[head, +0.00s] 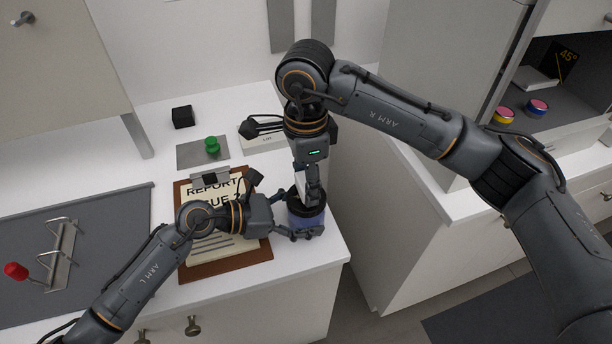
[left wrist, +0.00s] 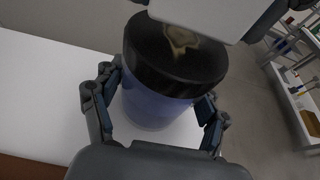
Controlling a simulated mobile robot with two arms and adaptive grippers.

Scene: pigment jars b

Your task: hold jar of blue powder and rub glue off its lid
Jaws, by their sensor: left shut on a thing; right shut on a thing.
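The jar of blue powder (head: 306,219) stands upright near the counter's right front edge. It has a black lid (left wrist: 178,52) with a tan glue patch (left wrist: 180,40) on top, seen in the left wrist view. My left gripper (head: 309,233) is shut around the jar's blue body below the lid, one finger on each side. My right gripper (head: 312,190) points down over the lid, shut on a pale flat block (left wrist: 200,14). The block is at the lid's far edge, close above or touching it; I cannot tell which. It partly hides the lid.
A brown clipboard (head: 226,265) with a report sheet lies left of the jar. Behind it are a green-knobbed piece (head: 212,146) on a grey plate and a black cube (head: 182,117). The counter ends just right of the jar.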

